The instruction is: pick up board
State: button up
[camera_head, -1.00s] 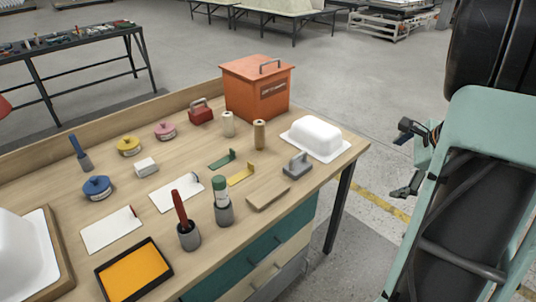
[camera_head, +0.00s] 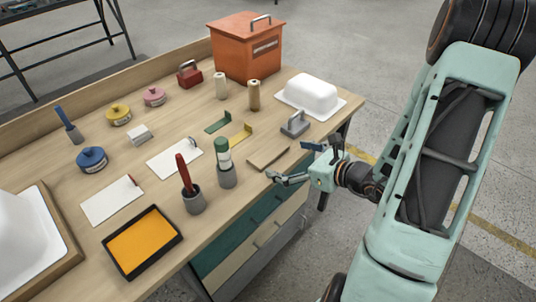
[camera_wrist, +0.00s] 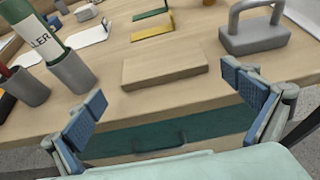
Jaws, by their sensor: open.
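The board is a small flat wooden block (camera_head: 268,158) lying near the front edge of the workbench. It also shows in the wrist view (camera_wrist: 165,67), lying flat between and beyond my fingertips. My gripper (camera_head: 291,162) is at the bench's front edge, close to the board, with its fingers apart. In the wrist view my gripper (camera_wrist: 166,95) is open and empty, one blue-padded finger on each side of the board. The fingers appear apart from the board.
A grey handled block (camera_head: 294,124) stands right of the board. A green-capped bottle in a grey cup (camera_head: 226,177) stands left. A yellow bracket (camera_head: 238,136) lies behind. Teal and cream drawers (camera_head: 243,236) are below the bench edge.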

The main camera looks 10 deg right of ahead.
aim_at(271, 153)
jog(key=shift+x, duration=2.75)
jog(key=shift+d, duration=0.1)
jog(key=c, duration=0.9)
